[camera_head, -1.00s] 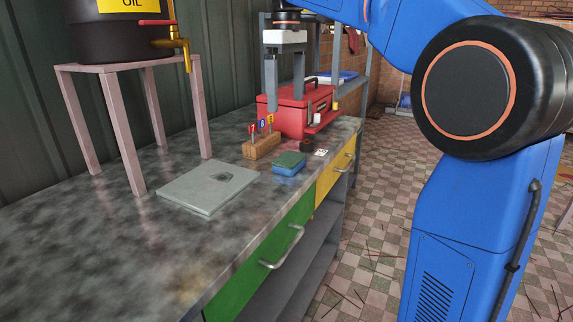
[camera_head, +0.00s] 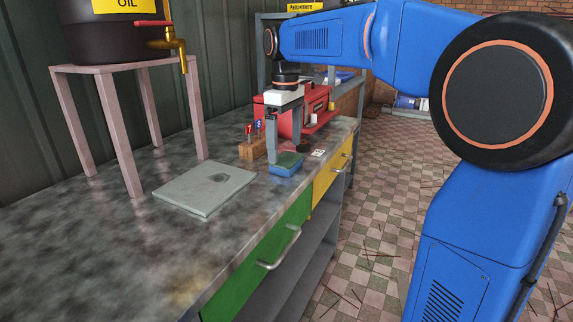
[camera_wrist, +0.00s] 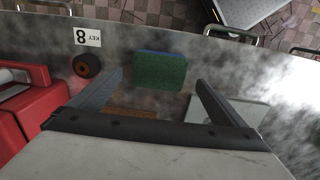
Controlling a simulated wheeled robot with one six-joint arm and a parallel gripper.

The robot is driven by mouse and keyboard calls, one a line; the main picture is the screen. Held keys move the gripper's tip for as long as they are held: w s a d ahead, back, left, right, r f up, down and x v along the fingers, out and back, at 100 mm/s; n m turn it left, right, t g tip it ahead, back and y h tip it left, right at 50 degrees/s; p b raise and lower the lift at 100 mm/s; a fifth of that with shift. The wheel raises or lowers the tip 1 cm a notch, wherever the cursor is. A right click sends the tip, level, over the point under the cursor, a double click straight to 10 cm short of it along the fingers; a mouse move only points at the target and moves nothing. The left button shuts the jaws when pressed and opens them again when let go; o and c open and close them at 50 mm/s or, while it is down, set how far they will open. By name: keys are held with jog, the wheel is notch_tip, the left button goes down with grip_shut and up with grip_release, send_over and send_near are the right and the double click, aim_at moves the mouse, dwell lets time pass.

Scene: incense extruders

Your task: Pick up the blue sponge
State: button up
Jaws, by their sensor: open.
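The blue sponge (camera_head: 285,170) has a green top and lies flat on the worktop near its front edge. In the wrist view the sponge (camera_wrist: 158,73) shows its green face, with a blue strip along the far side. My gripper (camera_head: 285,155) points down over the sponge, with a finger on either side of it in the picture. In the wrist view the open fingers (camera_wrist: 162,78) are spread wider than the sponge, which appears between and slightly beyond their tips. Nothing is held. The head view does not show clearly how far the fingertips are above the worktop.
A wooden block with tagged keys (camera_head: 252,149) and a red toolbox (camera_head: 318,108) stand close behind my gripper. A dark round object (camera_wrist: 87,66) and a "KEY 8" label (camera_wrist: 87,37) lie beside the sponge. A grey plate (camera_head: 205,189) and pink stand (camera_head: 124,140) are left.

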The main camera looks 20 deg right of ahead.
aim_at(286, 159)
jog(key=shift+d+f, duration=0.15)
jog(key=shift+f, duration=1.5)
jog(key=c, duration=1.2)
notch_tip(286, 159, up, 10)
jog(key=o, duration=0.5)
jog(key=c, duration=0.4)
